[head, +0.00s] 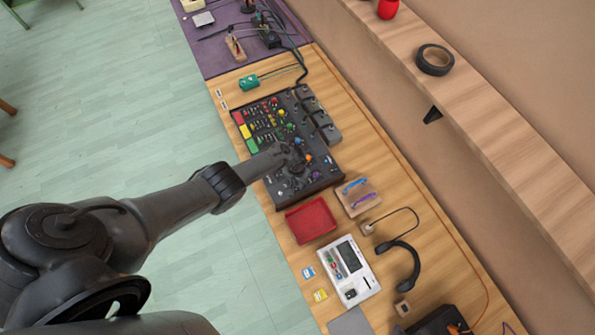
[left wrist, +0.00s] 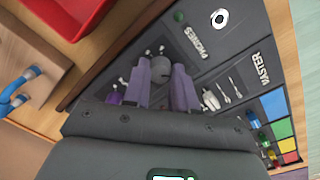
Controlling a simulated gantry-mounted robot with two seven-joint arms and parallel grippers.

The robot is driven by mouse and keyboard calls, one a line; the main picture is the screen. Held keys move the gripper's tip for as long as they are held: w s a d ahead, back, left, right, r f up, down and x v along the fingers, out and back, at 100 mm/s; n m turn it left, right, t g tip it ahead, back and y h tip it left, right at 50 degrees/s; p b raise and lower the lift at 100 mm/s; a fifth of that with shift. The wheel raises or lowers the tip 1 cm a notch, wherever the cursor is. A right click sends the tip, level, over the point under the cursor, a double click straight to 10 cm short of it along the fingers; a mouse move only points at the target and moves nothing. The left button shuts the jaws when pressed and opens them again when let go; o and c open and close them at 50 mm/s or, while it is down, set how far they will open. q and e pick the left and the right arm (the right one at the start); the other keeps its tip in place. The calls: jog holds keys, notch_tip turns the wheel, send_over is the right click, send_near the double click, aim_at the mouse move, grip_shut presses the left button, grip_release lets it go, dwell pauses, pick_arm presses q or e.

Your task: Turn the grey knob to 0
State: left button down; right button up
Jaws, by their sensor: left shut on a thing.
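The grey knob (left wrist: 160,69) sits on the dark mixer panel near the PHONES label in the left wrist view. My left gripper (left wrist: 162,80) is closed around it, one pale purple finger on each side. In the head view my left gripper (head: 291,160) reaches over the lower half of the black mixer (head: 318,180), and I cannot make out the knob beneath it. The knob's pointer and scale are too small or hidden to read. My right gripper is not in view.
A red tray (head: 311,220) and a wooden block with blue and purple handles (head: 359,196) stand just beyond the mixer's lower edge. A white device with a screen (head: 347,272) and a black headset (head: 410,266) lie farther along the bench. Small knobs and coloured pads crowd the mixer.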

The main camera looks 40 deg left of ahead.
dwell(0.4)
pick_arm(q)
jog(key=c, duration=0.9)
grip_release()
notch_tip(320, 180, up, 4)
jog(key=p, duration=0.3)
jog(key=shift+a+f, duration=0.1)
jog(key=shift+f, duration=0.15)
notch_tip(320, 180, up, 2)
jog(key=shift+r, duration=1.15)
jog(key=shift+a+r, duration=0.1)
jog(key=shift+r, duration=1.4)
